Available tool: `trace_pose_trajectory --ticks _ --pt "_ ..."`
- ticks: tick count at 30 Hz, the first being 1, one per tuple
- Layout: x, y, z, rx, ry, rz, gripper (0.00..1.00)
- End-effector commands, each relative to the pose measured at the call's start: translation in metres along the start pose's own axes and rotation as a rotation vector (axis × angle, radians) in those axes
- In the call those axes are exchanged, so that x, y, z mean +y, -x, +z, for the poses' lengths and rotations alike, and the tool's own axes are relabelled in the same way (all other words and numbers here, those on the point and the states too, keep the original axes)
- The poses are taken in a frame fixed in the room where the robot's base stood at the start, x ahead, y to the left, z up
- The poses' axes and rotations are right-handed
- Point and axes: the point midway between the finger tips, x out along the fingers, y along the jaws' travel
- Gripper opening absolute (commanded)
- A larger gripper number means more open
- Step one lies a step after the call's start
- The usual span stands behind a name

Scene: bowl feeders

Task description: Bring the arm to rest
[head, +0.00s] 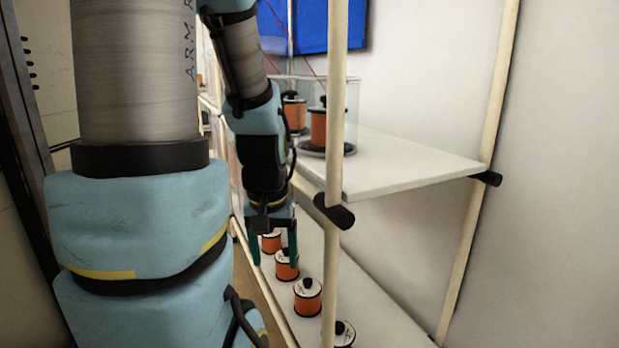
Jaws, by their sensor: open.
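My arm fills the left half of the head view, with its forearm and wrist hanging down near the middle. Orange spools with black knobs stand in a row on that lower shelf; one (287,264) shows just right of the fingers and another (308,297) stands nearer. I cannot tell the exact gap between the fingers and the spools.
A white upper shelf (415,165) holds a clear container (350,105) with orange spools (318,128) in it. A cream upright post (335,265) with a black joint stands close right of my gripper. A blue panel (335,25) hangs behind. The upper shelf's right part is bare.

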Motion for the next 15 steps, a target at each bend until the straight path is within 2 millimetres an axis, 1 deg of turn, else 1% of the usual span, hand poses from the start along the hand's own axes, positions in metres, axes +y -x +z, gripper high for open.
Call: trace_pose_trajectory --ticks 1,15 --pt "0.0 0.034 -0.005 0.0 0.0 0.0 0.73" --pt "0.001 0.177 -0.025 0.0 0.0 0.0 0.73"
